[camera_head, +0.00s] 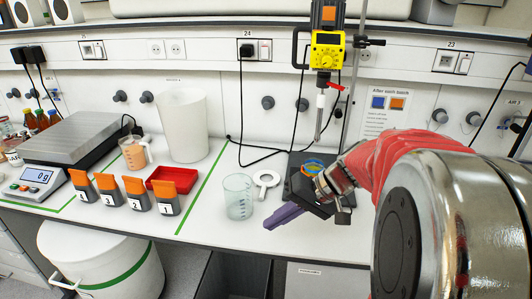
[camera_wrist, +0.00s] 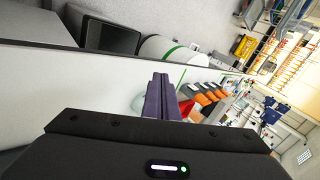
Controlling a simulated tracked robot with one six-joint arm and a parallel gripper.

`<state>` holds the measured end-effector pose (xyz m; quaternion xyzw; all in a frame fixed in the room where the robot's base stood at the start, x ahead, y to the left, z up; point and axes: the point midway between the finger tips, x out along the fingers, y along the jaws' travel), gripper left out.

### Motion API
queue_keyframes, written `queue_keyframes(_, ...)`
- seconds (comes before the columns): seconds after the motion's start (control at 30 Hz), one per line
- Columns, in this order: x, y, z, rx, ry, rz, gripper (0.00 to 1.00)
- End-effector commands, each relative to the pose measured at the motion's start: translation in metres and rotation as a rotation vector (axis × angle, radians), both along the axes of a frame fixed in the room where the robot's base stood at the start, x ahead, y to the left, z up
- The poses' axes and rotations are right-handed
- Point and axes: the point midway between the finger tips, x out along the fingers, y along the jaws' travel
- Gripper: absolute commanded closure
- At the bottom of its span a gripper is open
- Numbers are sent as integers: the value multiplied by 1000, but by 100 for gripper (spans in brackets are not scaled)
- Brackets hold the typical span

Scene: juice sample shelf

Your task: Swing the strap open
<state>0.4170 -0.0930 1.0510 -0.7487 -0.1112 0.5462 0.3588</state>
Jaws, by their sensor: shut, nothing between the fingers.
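I cannot make out a strap for certain in either view. My gripper (camera_head: 272,222) has purple fingers that are together with nothing between them. It points left and down over the front of the bench, right of a clear beaker (camera_head: 238,198). In the wrist view my gripper (camera_wrist: 160,77) shows its two fingers side by side. A yellow stirrer (camera_head: 326,52) hangs on a stand above a dark base (camera_head: 297,183). Coloured rings (camera_head: 313,166) show on the base, partly hidden behind my arm. A red lever (camera_head: 334,86) sticks out below the stirrer head.
A white ring with a handle (camera_head: 266,181) lies beside the base. Several orange-topped containers (camera_head: 136,191), a red tray (camera_head: 171,178), a white bucket (camera_head: 182,125) and a scale (camera_head: 76,137) stand to the left. Black cables (camera_head: 243,120) hang behind.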

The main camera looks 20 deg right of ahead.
Motion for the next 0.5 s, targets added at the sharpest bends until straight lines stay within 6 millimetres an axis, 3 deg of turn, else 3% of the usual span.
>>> queue_keyframes(0.27, 34, -82, -7, 191, -141, -148, 100)
queue_keyframes(0.5, 47, -172, -16, 301, -320, -306, 100)
